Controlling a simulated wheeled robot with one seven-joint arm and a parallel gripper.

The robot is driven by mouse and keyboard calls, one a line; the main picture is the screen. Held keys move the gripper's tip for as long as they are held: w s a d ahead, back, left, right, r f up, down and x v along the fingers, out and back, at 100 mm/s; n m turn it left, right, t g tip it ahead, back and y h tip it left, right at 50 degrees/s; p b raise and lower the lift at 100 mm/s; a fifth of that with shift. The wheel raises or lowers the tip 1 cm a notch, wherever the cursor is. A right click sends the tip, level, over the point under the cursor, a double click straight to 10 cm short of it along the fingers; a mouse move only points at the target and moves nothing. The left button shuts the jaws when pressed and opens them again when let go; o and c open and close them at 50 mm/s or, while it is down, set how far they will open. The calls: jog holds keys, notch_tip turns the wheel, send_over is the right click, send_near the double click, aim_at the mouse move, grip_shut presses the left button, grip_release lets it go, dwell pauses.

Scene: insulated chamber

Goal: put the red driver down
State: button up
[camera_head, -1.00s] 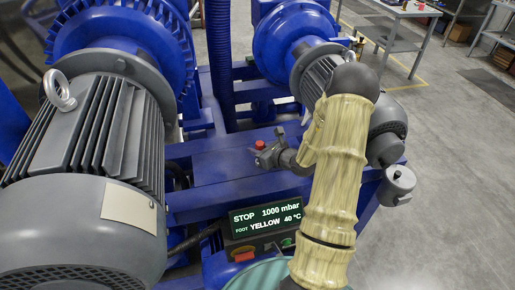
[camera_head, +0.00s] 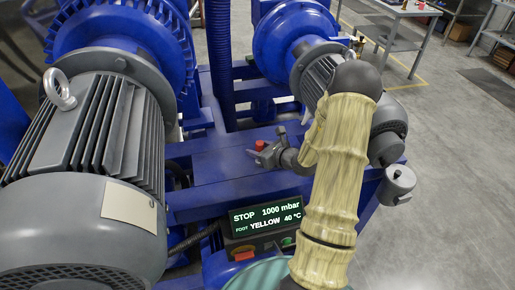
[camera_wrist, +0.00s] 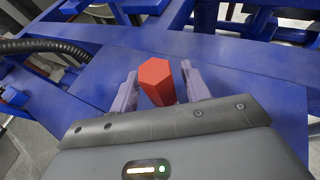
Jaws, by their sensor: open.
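The red driver (camera_wrist: 157,80) shows in the wrist view as a red six-sided body between my two fingers. In the head view only its small red end (camera_head: 260,145) shows, just behind my gripper (camera_head: 262,157) over the blue frame. My gripper (camera_wrist: 159,74) is open, with one finger on each side of the driver. A narrow gap seems to show at the fingers, but I cannot tell whether either one touches it. The driver appears to stand on the blue beam (camera_wrist: 235,60); its lower end is hidden.
A large grey motor (camera_head: 80,220) fills the left, with a second motor (camera_head: 312,72) behind my arm. A control box display (camera_head: 265,217) reads STOP, 1000 mbar, YELLOW, 40 °C. A black hose (camera_wrist: 40,46) runs at left in the wrist view. Grey floor (camera_head: 450,170) is clear at right.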

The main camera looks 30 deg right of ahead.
jog(key=b+v, duration=0.1)
jog(key=v, duration=1)
jog(key=shift+b, duration=0.35)
jog(key=shift+s+a, duration=0.1)
jog(key=shift+s, duration=0.1)
